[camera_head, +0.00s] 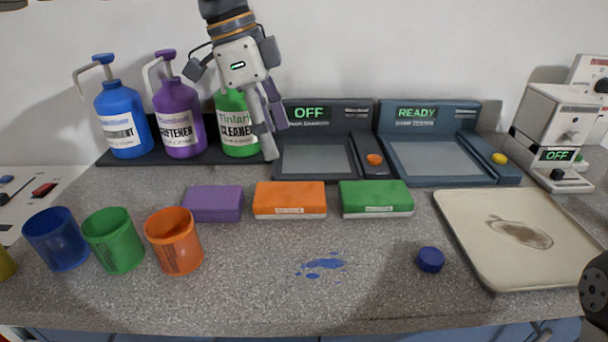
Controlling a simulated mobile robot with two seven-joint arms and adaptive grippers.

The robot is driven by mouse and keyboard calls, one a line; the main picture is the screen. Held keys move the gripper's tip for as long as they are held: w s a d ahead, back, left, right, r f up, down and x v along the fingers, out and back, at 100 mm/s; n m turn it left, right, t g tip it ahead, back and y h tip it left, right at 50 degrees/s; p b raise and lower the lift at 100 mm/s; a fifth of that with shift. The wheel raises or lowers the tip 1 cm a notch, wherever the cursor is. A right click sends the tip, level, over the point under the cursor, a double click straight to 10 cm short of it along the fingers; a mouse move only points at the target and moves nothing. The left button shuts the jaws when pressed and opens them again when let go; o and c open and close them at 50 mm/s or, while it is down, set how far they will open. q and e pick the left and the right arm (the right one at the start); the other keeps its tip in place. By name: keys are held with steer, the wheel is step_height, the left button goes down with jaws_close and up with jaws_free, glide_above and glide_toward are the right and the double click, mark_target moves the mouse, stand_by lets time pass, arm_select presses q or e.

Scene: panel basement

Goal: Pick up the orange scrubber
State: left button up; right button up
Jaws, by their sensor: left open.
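The orange scrubber (290,199) is a flat orange block with a pale base and a small label. It lies on the grey speckled counter between a purple scrubber (213,204) and a green scrubber (376,198). My left gripper (267,139) hangs from above in front of the green bottle, up and left of the orange scrubber. It is open and apart from the scrubber, with nothing seen between its fingers. A dark round part shows at the right edge; I cannot tell that it is my right gripper.
Blue, purple and green bottles (239,124) stand behind. Two panels, OFF (315,157) and READY (430,157), sit at the back. Blue, green and orange cups (174,240) stand front left. A blue spill (322,264), blue cap (430,260) and stained tray (470,222) lie in front and right.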

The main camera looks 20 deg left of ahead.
mark_target(288, 193)
arm_select(q)
steer(key=f, duration=0.1)
steer(key=s+f, duration=0.1)
steer(key=d+f, duration=0.1)
steer(key=shift+s+f, duration=0.15)
steer(key=shift+s, duration=0.05)
steer(key=x, duration=0.7)
steer(key=shift+a, duration=0.2)
steer(key=shift+d+f, duration=0.1)
steer(key=shift+f, duration=0.35)
steer(key=shift+r, duration=0.1)
steer(key=c, duration=1)
